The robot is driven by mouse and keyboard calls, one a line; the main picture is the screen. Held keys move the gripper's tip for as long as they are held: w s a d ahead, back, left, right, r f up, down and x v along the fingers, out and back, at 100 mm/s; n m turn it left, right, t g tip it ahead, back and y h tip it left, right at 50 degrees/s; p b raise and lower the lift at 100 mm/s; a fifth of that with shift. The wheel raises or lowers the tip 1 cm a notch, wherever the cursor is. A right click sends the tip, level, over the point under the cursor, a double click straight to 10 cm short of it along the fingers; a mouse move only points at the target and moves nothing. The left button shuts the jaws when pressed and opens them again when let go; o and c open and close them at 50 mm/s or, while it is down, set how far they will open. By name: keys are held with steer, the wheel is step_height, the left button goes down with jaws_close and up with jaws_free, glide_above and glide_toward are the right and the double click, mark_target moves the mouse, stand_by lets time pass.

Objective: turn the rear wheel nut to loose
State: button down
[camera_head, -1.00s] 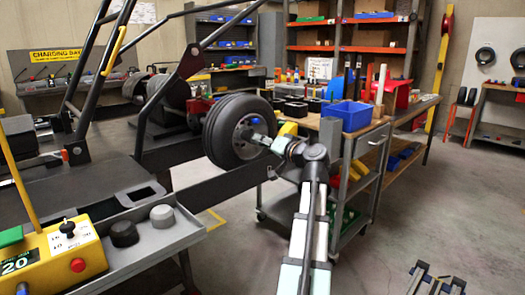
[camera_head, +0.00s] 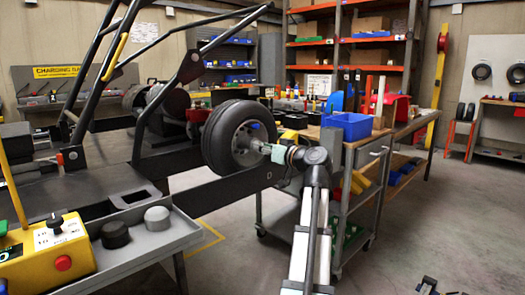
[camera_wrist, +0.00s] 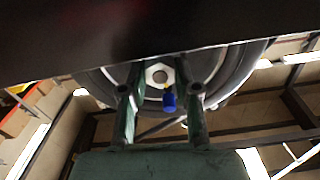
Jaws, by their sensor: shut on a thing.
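The rear wheel (camera_head: 213,139), a black tyre on a grey rim, is mounted on the kart on the stand, left of centre in the head view. My gripper (camera_head: 264,147) reaches its hub from the right. In the wrist view, my gripper's two fingers (camera_wrist: 158,88) stand on either side of the light wheel nut (camera_wrist: 158,74), which has a dark round centre, and are shut on it. A small blue piece (camera_wrist: 169,102) shows beside the nut; a blue spot also shows at the hub in the head view. The finger contacts are partly hidden.
A trolley with a blue bin (camera_head: 347,126) stands close to the right of my arm. Floor at the right is mostly clear.

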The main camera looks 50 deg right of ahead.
stand_by(0.3)
steer(key=c, duration=0.8)
jaws_free()
steer(key=shift+c, duration=0.2)
steer(key=s+a, duration=0.2)
steer(key=s, duration=0.9)
steer(key=shift+s, duration=0.4)
